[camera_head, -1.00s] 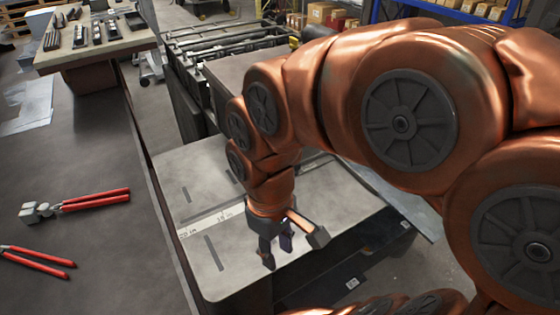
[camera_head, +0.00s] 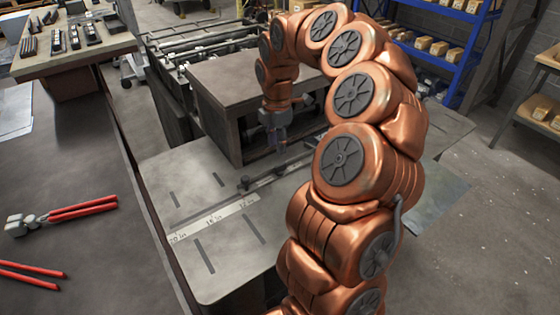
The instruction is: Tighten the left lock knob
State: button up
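A small dark knob (camera_head: 245,183) stands at the left end of the thin dark bar (camera_head: 268,176) that lies across the grey metal table (camera_head: 190,182). It looks like the left lock knob. My gripper (camera_head: 280,148) points down above the bar, to the right of this knob and apart from it, in front of the box-shaped machine housing. The fingers are small and dark against the housing, so I cannot tell how far apart they are or whether they touch anything. My arm hides the right part of the bar.
The machine housing (camera_head: 225,95) stands close behind my gripper. A printed scale (camera_head: 215,218) and several slots mark the table. Red-handled pliers (camera_head: 82,208) lie on the dark bench (camera_head: 70,160) at left. Blue shelving (camera_head: 452,55) stands at back right.

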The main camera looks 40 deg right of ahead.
aim_at(280, 165)
jog(key=shift+d+f, duration=0.3)
jog(key=shift+d, duration=0.35)
jog(key=shift+f+p, duration=1.25)
jog(key=shift+f, duration=2.6)
grip_shut()
